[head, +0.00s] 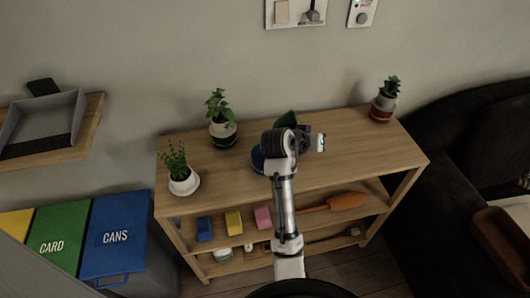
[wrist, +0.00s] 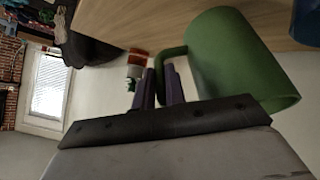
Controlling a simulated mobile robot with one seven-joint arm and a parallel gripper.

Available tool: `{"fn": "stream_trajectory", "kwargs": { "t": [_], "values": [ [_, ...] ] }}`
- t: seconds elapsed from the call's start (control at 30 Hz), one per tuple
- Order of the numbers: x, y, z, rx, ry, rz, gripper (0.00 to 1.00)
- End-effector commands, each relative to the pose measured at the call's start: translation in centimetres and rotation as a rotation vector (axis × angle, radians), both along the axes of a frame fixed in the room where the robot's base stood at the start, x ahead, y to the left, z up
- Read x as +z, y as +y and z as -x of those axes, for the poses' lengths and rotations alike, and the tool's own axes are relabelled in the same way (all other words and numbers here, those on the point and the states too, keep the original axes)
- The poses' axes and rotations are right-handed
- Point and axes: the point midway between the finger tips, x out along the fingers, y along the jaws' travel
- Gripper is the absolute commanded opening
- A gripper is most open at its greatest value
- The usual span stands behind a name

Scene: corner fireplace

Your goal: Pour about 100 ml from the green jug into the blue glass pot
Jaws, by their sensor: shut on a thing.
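The green jug (wrist: 235,60) fills the upper right of the wrist view. My gripper (wrist: 160,88) is shut on its handle, at the left side of the jug. In the head view a small part of the green jug (head: 287,119) shows behind my arm, above the shelf top. The blue glass pot (head: 258,158) stands on the wooden shelf top, just left of my arm and mostly hidden by it. An edge of the blue pot (wrist: 308,22) shows at the top right of the wrist view. I cannot see the liquid or tell the jug's tilt.
The wooden shelf (head: 350,150) has free room on its right. Potted plants stand at its left end (head: 182,178), back left (head: 222,125) and back right (head: 382,103). Coloured blocks (head: 233,222) and an orange-headed tool (head: 346,201) lie below. A dark sofa (head: 450,190) is right.

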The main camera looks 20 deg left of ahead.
Motion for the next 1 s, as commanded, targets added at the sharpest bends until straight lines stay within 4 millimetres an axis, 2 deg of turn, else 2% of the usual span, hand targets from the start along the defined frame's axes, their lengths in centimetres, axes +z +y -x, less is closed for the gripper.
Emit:
{"fn": "stream_trajectory", "kwargs": {
  "t": [0.4,0.67,1.0],
  "values": [
    [0.3,1.0,1.1,-0.006,-0.206,0.158,0.0],
    [1.4,1.1,1.3,-0.008,-0.271,0.21,0.0],
    [1.6,1.3,1.5,-0.011,-0.315,0.244,0.0]
  ]
}}
